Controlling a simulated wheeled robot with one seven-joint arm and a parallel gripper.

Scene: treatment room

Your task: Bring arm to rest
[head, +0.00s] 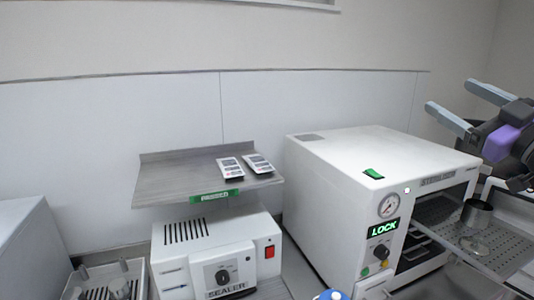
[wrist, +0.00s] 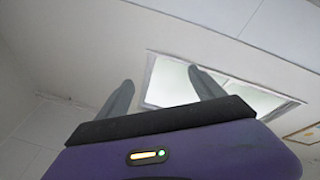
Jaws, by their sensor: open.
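My gripper (head: 458,108) is at the right edge of the head view, raised in front of and above the right side of the white sterilizer (head: 345,160). Its two grey fingers are spread apart with nothing between them. In the wrist view my gripper (wrist: 163,90) points at the upper wall and a bright window, and both fingers are apart and empty. Part of the arm is cut off by the right edge of the head view.
The sterilizer's front is open, with a perforated tray (head: 500,245) out and a metal cup (head: 476,215) on it. A rack (head: 105,285) is lower left.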

